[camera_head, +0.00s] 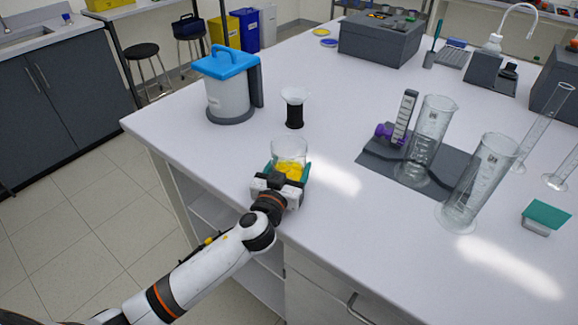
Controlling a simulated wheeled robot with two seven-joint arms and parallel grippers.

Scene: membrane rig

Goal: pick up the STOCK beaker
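A clear glass beaker (289,150) with yellow in its lower part is near the front left edge of the white bench. I cannot read a STOCK label on it. My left gripper (287,172) is at the beaker from the front, with one teal fingertip on each side of its lower part. Whether the fingers press on the glass or stand just apart from it cannot be told. The gripper hides the beaker's base, so I cannot tell if it rests on the bench. My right gripper is not in view.
A white funnel on a black holder (294,108) stands behind the beaker. A blue-lidded jug (228,92) is at the back left. The bench between beaker and mat is clear.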

